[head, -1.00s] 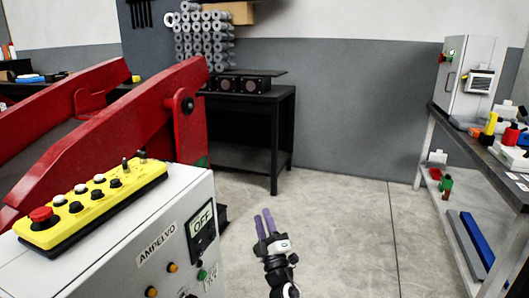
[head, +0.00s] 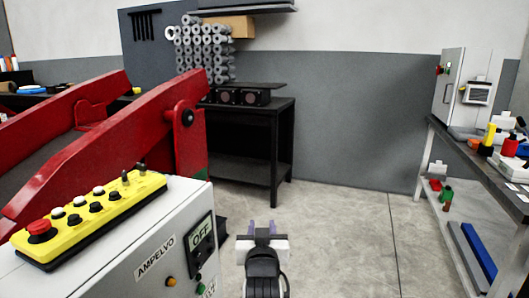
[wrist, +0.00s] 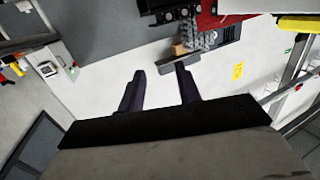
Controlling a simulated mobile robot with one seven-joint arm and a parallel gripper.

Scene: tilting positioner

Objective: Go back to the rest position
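My gripper (head: 262,228) is low in the middle of the head view, in front of the bare floor and to the right of the white control cabinet (head: 150,262). It is seen from behind, so its two purple fingers show only as short tips. In the wrist view my gripper (wrist: 160,80) has its two dark fingers apart, with nothing between them but the pale wall behind. It touches nothing that I can see.
A yellow button panel (head: 95,215) sits on the cabinet, beside the red positioner arms (head: 150,130). A black table (head: 255,110) stands at the back. A workbench (head: 465,160) with small items is at right. The floor (head: 345,230) between is clear.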

